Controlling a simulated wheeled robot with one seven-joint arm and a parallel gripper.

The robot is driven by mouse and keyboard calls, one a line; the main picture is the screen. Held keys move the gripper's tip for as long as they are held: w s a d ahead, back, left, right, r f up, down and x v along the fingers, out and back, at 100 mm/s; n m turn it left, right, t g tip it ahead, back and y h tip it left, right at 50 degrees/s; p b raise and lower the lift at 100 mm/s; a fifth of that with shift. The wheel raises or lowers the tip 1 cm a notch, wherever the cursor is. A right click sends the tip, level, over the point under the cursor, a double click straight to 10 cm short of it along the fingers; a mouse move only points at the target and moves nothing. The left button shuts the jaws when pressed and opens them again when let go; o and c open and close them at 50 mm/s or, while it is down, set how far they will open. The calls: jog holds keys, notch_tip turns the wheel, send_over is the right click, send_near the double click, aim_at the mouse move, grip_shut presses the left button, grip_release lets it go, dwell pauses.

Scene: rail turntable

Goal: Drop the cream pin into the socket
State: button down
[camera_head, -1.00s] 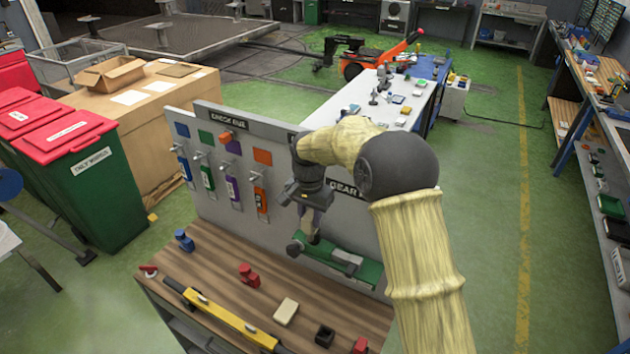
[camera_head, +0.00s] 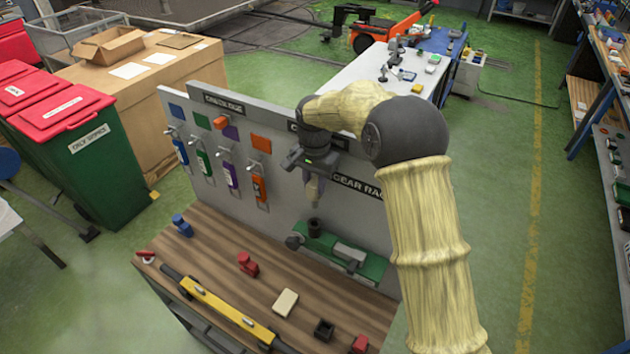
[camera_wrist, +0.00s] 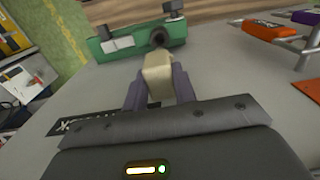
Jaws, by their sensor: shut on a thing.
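My gripper (camera_head: 313,184) is shut on the cream pin (camera_wrist: 158,76), with the purple-grey fingers on either side of it. In the head view the pin (camera_head: 313,194) points down, its tip a little above the dark round socket (camera_head: 314,227). A gap shows between pin tip and socket. In the wrist view the socket (camera_wrist: 158,38) shows just beyond the pin's end, on the green fixture (camera_wrist: 118,40). Whether the pin is exactly in line with the socket I cannot tell.
An upright grey panel (camera_head: 225,118) with hanging coloured tools stands behind the fixture. On the wooden bench (camera_head: 225,245) lie a yellow bar (camera_head: 225,312), a cream block (camera_head: 286,302), a red piece (camera_head: 247,264) and a black square holder (camera_head: 324,330). Bare wood lies between them.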

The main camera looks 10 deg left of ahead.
aim_at(315, 208)
jog(key=shift+f+b, duration=1.75)
jog(key=shift+f, duration=1.15)
jog(key=shift+f+b, duration=1.4)
jog(key=shift+f, duration=1.4)
jog(key=c, duration=1.1)
grip_release()
jog(key=shift+o, duration=0.2)
notch_tip(315, 208, up, 18)
jog(key=b, duration=0.3)
jog(key=shift+f+b, duration=0.25)
jog(key=shift+b, duration=0.15)
